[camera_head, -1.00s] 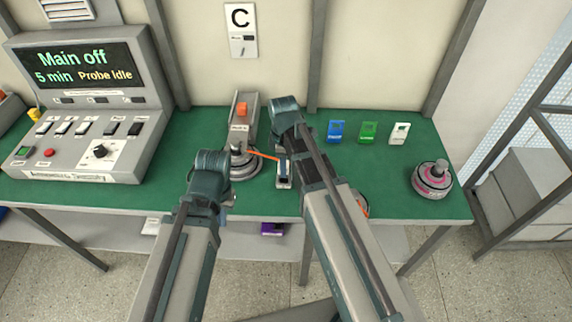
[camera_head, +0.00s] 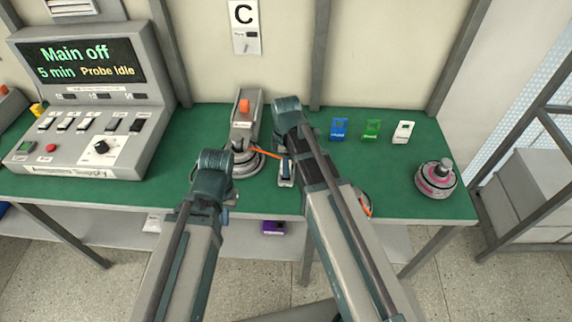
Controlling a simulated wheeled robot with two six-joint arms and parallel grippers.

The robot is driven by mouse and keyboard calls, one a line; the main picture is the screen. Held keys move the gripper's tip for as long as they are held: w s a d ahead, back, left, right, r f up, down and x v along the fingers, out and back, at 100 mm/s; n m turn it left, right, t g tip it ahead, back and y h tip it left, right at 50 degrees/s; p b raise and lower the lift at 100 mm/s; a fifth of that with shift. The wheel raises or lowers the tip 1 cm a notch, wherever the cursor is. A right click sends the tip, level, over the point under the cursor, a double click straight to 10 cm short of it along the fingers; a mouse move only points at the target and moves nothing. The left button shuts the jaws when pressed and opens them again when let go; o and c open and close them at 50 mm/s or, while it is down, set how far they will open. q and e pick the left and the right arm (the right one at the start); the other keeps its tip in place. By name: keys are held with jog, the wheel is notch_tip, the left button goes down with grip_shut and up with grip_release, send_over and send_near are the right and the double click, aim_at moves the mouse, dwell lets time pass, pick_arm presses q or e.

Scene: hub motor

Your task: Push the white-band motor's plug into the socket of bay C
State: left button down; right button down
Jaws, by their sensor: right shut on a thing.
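A motor (camera_head: 247,164) sits on the green bench in front of the bay marked C; its band colour is hard to make out at this size. An orange cable (camera_head: 266,153) runs from it to my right gripper (camera_head: 286,173). My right gripper is shut at the cable's end, and the plug there is mostly hidden. A grey fixture with an orange block (camera_head: 244,106) stands behind the motor; I cannot make out the socket's opening. My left gripper (camera_head: 230,196) is low at the motor's front left, its fingers largely hidden by its wrist.
A supply console (camera_head: 90,105) reading "Main off" fills the left of the bench. Blue (camera_head: 339,129), green (camera_head: 371,130) and white (camera_head: 403,132) tags stand at the back right. A pink-banded motor (camera_head: 436,178) sits at the right end. Another motor (camera_head: 364,202) is partly behind my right arm.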

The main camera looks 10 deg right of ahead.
jog(key=shift+f, duration=0.2)
jog(key=shift+f+b, duration=0.35)
jog(key=shift+b, duration=0.1)
jog(key=shift+f, duration=0.1)
jog(key=shift+f, duration=0.15)
dwell(0.3)
jog(key=shift+f+b, duration=0.55)
jog(key=shift+b, duration=0.25)
dwell(3.2)
dwell(0.4)
jog(key=shift+c, duration=1.8)
grip_release()
jog(key=shift+r, duration=0.15)
